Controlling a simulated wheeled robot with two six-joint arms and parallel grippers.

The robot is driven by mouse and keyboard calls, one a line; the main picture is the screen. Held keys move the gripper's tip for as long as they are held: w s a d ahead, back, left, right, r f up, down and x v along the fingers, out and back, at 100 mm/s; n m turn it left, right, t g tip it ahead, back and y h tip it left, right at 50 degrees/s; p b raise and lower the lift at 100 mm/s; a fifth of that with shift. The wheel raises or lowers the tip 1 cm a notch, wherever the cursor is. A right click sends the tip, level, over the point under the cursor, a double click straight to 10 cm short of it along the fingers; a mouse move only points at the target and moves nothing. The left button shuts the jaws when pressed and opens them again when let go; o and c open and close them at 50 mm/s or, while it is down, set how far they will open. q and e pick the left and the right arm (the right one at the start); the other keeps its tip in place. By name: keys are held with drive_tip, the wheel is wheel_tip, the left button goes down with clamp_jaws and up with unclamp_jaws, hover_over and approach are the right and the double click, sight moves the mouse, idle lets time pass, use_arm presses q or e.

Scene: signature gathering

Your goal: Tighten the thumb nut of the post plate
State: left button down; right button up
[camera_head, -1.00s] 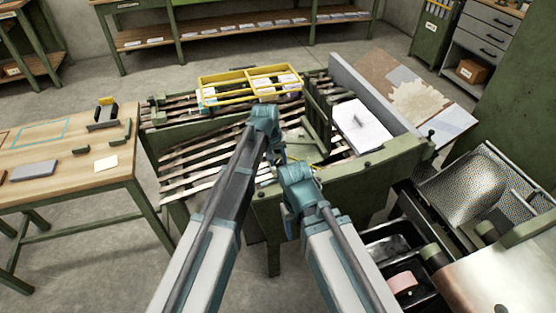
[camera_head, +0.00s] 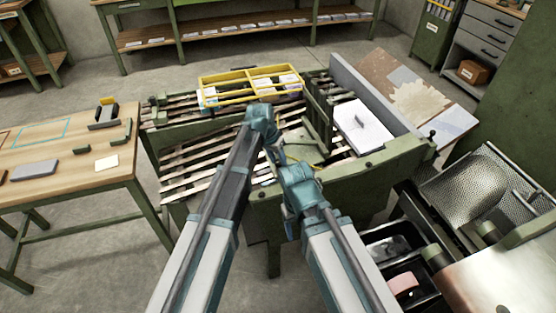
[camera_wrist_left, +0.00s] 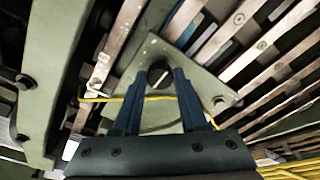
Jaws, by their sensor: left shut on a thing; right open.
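The thumb nut (camera_wrist_left: 159,77) is a dark round knob with a pale mark, on the green post plate (camera_wrist_left: 205,88) in the left wrist view. My left gripper (camera_wrist_left: 161,73) reaches down over it, with its two dark blue fingers on either side, shut on it. In the head view my left gripper (camera_head: 277,152) is over the slatted machine, and the nut is hidden there. My right gripper (camera_head: 290,226) hangs in front of the green front rail, open; its fingertips are hard to make out.
Slats (camera_wrist_left: 250,42) run beside the plate, and a yellow cord (camera_wrist_left: 100,99) passes close to the fingers. A yellow frame (camera_head: 250,86) sits behind on the machine. A white pad (camera_head: 363,126) lies to the right. A wooden table (camera_head: 65,160) stands at the left.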

idle(0.5)
use_arm(q)
drive_tip(key=shift+c, duration=2.2)
unclamp_jaws()
drive_tip(key=shift+r, duration=0.2)
drive_tip(key=p+v, duration=1.3)
drive_tip(key=shift+r, duration=0.25)
drive_tip(key=shift+a, duration=0.1)
